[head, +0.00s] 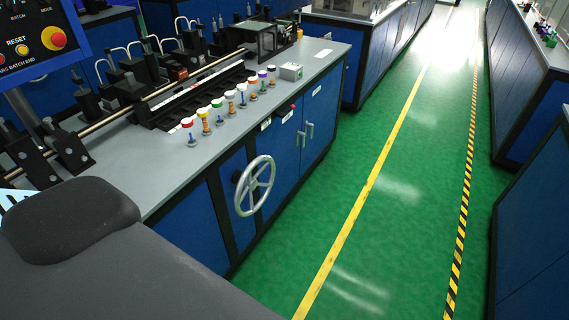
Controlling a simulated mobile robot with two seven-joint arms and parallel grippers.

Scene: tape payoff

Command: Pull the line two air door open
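A blue cabinet under a grey worktop (222,140) runs along the left. Its front has two blue doors, a nearer door (275,150) and a farther door (322,112), both looking shut. Two upright metal handles, a nearer handle (300,139) and a farther handle (311,130), sit side by side where the doors meet. Small pale labels are on the doors, too small to read, so I cannot tell which is the line two air door. Neither of my grippers is in view.
A grey handwheel (254,186) sticks out from the cabinet front, nearer than the doors. Several coloured-top knobs (218,104) line the worktop. The green floor (345,185) before the doors is clear, with a yellow line (372,175). More blue cabinets (535,225) stand at right.

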